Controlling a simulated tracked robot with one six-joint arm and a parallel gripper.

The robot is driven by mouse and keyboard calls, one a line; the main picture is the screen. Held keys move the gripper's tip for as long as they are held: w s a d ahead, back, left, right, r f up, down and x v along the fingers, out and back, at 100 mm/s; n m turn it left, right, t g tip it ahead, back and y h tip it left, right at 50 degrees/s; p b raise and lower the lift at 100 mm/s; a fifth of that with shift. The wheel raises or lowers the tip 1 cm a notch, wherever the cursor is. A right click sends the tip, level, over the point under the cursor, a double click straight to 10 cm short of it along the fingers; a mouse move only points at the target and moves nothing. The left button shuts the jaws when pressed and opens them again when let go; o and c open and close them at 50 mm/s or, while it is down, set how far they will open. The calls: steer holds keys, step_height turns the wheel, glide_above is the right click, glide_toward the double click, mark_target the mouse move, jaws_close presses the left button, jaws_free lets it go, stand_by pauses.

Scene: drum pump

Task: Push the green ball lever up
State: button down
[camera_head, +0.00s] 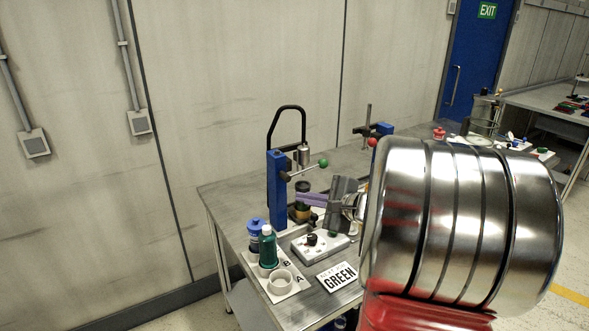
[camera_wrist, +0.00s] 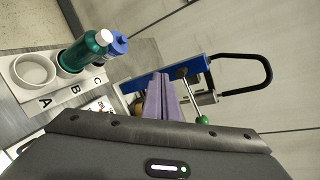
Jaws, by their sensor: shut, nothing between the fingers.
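The green ball (camera_head: 323,163) sits at the end of a thin metal lever (camera_head: 303,170), which slopes up to the right from the blue upright (camera_head: 277,192) of the bench device. In the wrist view the green ball (camera_wrist: 202,119) shows beyond the dark gripper body, with its lever rod (camera_wrist: 189,88) behind it. My gripper (camera_head: 299,196), with purple fingers, is shut and empty. It lies lower in the picture than the ball and lever. In the wrist view the fingers (camera_wrist: 160,80) are together, beside the lever; contact cannot be told.
A white holder (camera_head: 299,288) with a green bottle (camera_head: 268,249), a blue-capped bottle (camera_head: 256,228) and a white ring-shaped cup (camera_head: 280,283) stands at the front left. A knob box (camera_head: 318,246) and a GREEN sign (camera_head: 339,278) are nearby. A red ball (camera_head: 373,142) is further right.

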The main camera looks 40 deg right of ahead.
steer(key=s+d+f+m+h, duration=0.1)
steer(key=s+d+m+h, duration=0.1)
steer(key=d, duration=0.6)
steer(key=s+d+f+m+t+h, duration=0.1)
steer(key=s+d+m+h, duration=0.2)
steer(key=d, duration=0.5)
steer(key=shift+s+d+m+h, duration=0.15)
steer(key=shift+d+m+h, duration=0.25)
steer(key=shift+m, duration=0.5)
steer(key=shift+a, duration=0.1)
steer(key=w+r, duration=0.1)
steer(key=w, duration=1)
steer(key=shift+w+d, duration=0.2)
steer(key=shift+w, duration=0.15)
steer(key=shift+s+d+r, duration=0.1)
steer(key=shift+d, duration=0.05)
steer(key=shift+r, duration=0.1)
